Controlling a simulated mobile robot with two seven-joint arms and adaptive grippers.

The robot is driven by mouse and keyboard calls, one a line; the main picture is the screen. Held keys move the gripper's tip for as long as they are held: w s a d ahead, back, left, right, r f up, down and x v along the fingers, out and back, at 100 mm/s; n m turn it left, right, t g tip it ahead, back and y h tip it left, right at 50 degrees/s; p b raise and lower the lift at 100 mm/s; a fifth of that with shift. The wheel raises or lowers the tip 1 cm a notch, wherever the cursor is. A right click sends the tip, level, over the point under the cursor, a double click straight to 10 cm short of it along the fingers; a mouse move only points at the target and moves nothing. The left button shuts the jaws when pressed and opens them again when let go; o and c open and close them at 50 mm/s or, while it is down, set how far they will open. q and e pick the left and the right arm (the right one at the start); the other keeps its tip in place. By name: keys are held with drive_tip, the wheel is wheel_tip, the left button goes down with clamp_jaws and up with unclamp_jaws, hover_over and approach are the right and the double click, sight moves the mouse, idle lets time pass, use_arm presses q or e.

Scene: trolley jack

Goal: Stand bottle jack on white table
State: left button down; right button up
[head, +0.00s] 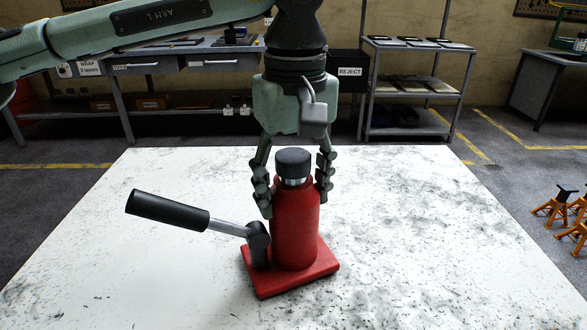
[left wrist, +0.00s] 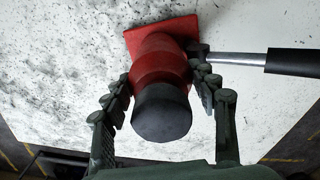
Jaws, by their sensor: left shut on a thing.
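The bottle jack (head: 296,222) is red, with a black cap on top and a flat red base plate. It is upright on the white table (head: 420,230), and its base appears to rest on the surface. Its black-handled lever sticks out to the left in the head view. My left gripper (head: 293,185) points down from above and is shut on the jack's upper body, one finger on each side. In the left wrist view the jack (left wrist: 160,62) sits between the fingers, its cap nearest the camera. My right gripper is not in view.
The table is clear around the jack. Behind it stand a grey workbench (head: 190,60), a black reject bin (head: 349,70) and a shelf rack (head: 418,85). Orange jack stands (head: 556,207) are on the floor at the right.

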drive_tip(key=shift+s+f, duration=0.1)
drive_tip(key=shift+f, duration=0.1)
use_arm(q)
drive_tip(key=c, duration=0.9)
unclamp_jaws()
drive_tip(key=shift+f, duration=0.15)
drive_tip(key=o, duration=0.4)
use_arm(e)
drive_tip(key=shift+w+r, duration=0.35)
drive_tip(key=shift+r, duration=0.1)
use_arm(q)
drive_tip(key=shift+r, duration=0.2)
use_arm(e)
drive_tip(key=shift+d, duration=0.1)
